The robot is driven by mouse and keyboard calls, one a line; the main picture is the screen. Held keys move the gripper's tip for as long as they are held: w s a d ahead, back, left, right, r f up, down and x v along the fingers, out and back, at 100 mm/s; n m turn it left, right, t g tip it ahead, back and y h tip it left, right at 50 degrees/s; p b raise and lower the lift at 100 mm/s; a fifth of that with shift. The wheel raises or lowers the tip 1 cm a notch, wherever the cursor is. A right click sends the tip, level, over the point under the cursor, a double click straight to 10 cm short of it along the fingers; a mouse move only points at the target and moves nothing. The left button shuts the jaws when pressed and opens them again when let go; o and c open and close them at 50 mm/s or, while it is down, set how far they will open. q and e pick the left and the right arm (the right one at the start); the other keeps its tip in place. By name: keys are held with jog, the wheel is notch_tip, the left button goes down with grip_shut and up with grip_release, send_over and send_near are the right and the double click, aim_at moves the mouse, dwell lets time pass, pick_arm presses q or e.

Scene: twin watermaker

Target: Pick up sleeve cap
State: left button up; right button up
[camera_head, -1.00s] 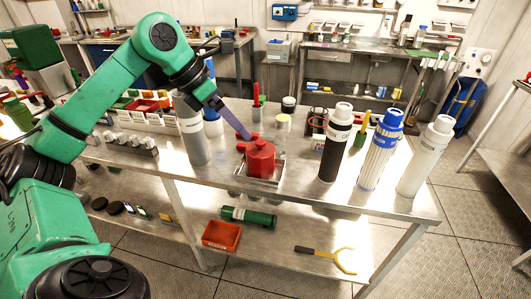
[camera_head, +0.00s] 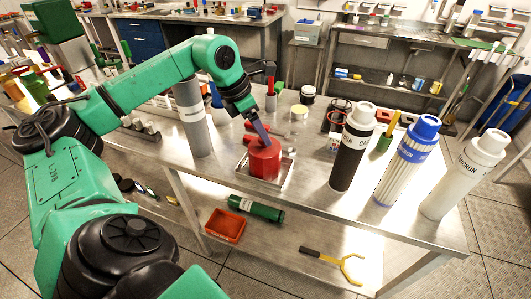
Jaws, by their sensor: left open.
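A red cap (camera_head: 265,163) with a round body and stubby lugs toward its upper left sits in a shallow metal tray (camera_head: 287,172) on the steel bench; I take it to be the sleeve cap. My left gripper (camera_head: 262,138) points down at it from above, with its purple-grey fingers overlapping the top of the cap in the head view. The gripper is open; only one finger shows clearly, and I cannot tell whether it touches the cap. My right gripper is out of view.
A grey cylinder (camera_head: 192,118) stands close to the left of my gripper. Black (camera_head: 351,150), blue-topped (camera_head: 407,165) and white (camera_head: 463,180) filter cylinders stand at the right. An orange bin (camera_head: 225,227) and green cylinder (camera_head: 256,208) lie on the lower shelf.

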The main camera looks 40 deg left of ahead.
pick_arm(q)
jog(key=shift+x, duration=1.15)
jog(key=shift+s, duration=0.1)
grip_shut()
